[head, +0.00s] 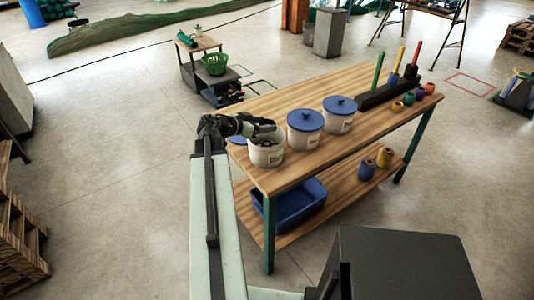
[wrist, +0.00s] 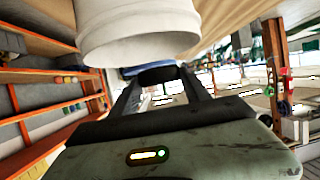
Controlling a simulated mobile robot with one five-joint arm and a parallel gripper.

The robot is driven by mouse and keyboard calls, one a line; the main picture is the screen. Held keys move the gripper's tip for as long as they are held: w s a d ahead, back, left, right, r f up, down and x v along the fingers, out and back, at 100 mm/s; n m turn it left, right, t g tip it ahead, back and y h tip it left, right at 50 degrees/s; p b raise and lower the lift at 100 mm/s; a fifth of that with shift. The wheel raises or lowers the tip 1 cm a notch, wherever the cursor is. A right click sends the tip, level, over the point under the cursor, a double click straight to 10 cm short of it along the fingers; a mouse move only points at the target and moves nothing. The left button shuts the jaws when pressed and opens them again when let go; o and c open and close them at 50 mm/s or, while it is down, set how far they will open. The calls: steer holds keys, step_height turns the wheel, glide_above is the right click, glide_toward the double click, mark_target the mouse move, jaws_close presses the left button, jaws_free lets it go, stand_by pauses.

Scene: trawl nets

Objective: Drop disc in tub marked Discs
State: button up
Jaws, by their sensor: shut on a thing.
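My gripper (head: 264,130) is at the open white tub (head: 267,157) at the near left end of the workbench, with its tip over the tub's mouth. In the wrist view, my gripper (wrist: 160,82) is shut on a dark disc (wrist: 158,76) between its two fingers. A large white tub (wrist: 138,28) fills the top of that view, close to the fingers. In the head view the disc is hard to tell from the dark fingers. The tub has a label on its front, too small to read.
Two white tubs with blue lids, the middle one (head: 305,122) and the far one (head: 339,106), stand to the right. A loose blue lid (head: 236,140) lies behind the open tub. A black rack (head: 386,92) with upright coloured tools and several spools stand at the bench's far end.

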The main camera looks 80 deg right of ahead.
step_height(320, 180, down, 2)
steer(key=shift+f+b, duration=0.2)
steer(key=shift+b, duration=0.45)
steer(key=shift+r, duration=0.1)
steer(key=o, duration=1.4)
steer(key=shift+o, duration=0.2)
steer(key=p+v, duration=0.3)
steer(key=v, duration=0.4)
steer(key=shift+r, duration=0.1)
steer(key=shift+w+a, duration=0.25)
steer(key=shift+w, duration=0.05)
